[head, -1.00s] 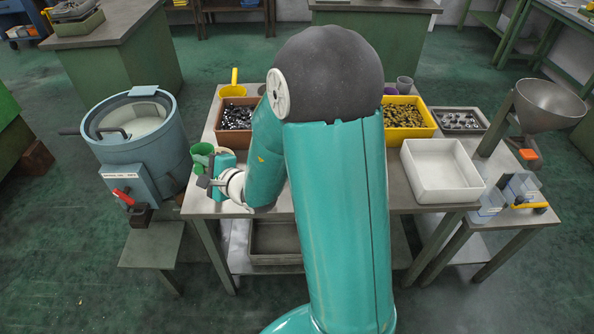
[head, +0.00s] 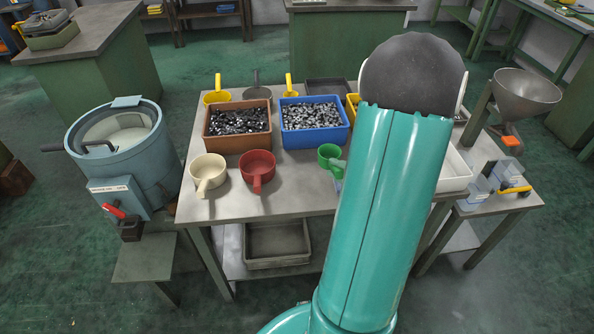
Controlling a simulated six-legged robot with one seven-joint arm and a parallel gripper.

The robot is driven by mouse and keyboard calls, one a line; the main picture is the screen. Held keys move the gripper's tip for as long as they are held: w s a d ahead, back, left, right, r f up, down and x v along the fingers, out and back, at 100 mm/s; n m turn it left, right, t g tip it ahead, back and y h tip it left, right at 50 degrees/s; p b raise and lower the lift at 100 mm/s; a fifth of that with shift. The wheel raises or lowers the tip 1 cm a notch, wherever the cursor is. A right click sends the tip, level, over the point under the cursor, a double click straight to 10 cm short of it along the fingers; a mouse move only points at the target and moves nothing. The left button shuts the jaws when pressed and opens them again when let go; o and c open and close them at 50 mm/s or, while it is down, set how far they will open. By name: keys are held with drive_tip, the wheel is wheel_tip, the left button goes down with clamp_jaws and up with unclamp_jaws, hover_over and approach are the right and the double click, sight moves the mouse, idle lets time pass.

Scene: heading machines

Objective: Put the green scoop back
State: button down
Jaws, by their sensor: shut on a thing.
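The green scoop (head: 329,155) shows at the middle of the table, right of the red scoop (head: 257,166). Its round cup faces up and its handle runs down and right toward my arm. I cannot tell whether it rests on the table or hangs just above it. My gripper is hidden behind my own teal arm, so its hold on the scoop does not show. A cream scoop (head: 208,171) stands left of the red one.
Behind stand a brown bin (head: 237,143) and a blue bin (head: 314,139) of metal parts, with yellow scoops (head: 218,96) at the back. A yellow bin (head: 352,101) and a white tray (head: 457,176) are partly hidden by my arm. A blue drum machine (head: 120,150) stands left.

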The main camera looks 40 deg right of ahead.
drive_tip(key=shift+w+f, duration=3.25)
drive_tip(key=shift+w, duration=0.2)
drive_tip(key=shift+w+f, duration=3.25)
drive_tip(key=shift+w, duration=0.15)
drive_tip(key=shift+f, duration=0.2)
drive_tip(key=c, duration=1.3)
unclamp_jaws()
drive_tip(key=shift+o, duration=0.2)
drive_tip(key=shift+r, duration=0.1)
